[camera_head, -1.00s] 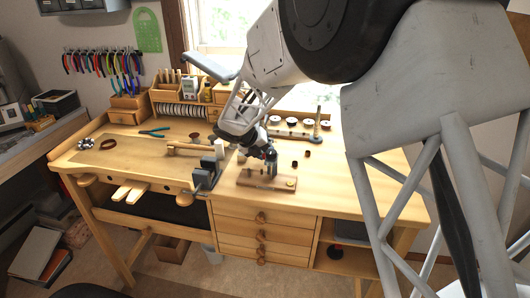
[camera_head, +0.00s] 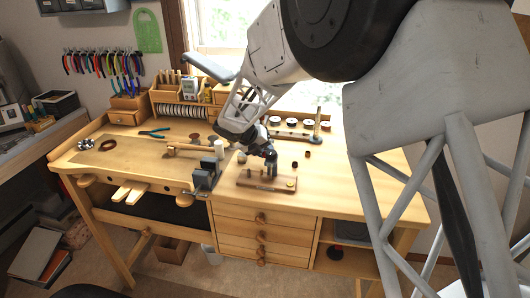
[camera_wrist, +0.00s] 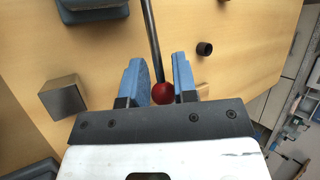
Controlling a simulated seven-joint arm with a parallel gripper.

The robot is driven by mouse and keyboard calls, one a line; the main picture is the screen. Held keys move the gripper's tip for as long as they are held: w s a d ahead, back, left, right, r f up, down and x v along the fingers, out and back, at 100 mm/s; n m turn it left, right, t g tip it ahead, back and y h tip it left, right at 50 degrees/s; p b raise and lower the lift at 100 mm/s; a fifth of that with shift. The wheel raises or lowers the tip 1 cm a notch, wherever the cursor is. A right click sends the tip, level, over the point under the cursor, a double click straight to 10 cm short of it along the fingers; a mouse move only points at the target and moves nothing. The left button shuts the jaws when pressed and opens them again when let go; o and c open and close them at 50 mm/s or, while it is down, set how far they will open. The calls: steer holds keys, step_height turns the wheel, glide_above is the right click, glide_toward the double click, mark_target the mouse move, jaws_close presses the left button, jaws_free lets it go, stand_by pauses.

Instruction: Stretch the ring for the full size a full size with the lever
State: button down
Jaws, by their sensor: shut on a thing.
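The ring stretcher stands on a wooden base (camera_head: 255,184) on the bench, right of the small vise. Its lever is a thin metal rod (camera_wrist: 152,40) ending in a red ball knob (camera_wrist: 163,93). My gripper (camera_wrist: 162,88) is shut on the knob, with one blue-grey finger on each side of it, in the wrist view. In the head view my gripper (camera_head: 270,156) is at the top of the stretcher and hides much of it. I cannot make out a ring on the stretcher.
A dark vise (camera_head: 206,176) is close on the left, with a wooden mallet (camera_head: 190,149) behind it. Small dark cylinders (camera_head: 307,154) stand to the right. A rack with round pieces (camera_head: 290,135) is behind. The bench's right front is clear.

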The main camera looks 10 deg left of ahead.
steer(key=shift+w+r, duration=0.3)
steer(key=shift+r, duration=0.35)
steer(key=shift+w+r, duration=0.25)
steer(key=shift+r, duration=0.4)
steer(key=shift+w+d+r, duration=0.1)
steer(key=shift+w+r, duration=0.65)
steer(key=shift+r, duration=0.3)
steer(key=shift+w+d+r, duration=0.1)
steer(key=shift+w+r, duration=0.55)
steer(key=shift+w, duration=0.25)
steer(key=shift+d+f, duration=0.1)
steer(key=shift+f, duration=0.1)
steer(key=c, duration=0.9)
jaws_free()
steer(key=shift+r, duration=0.15)
steer(key=shift+a+r, duration=0.1)
steer(key=shift+a, duration=0.15)
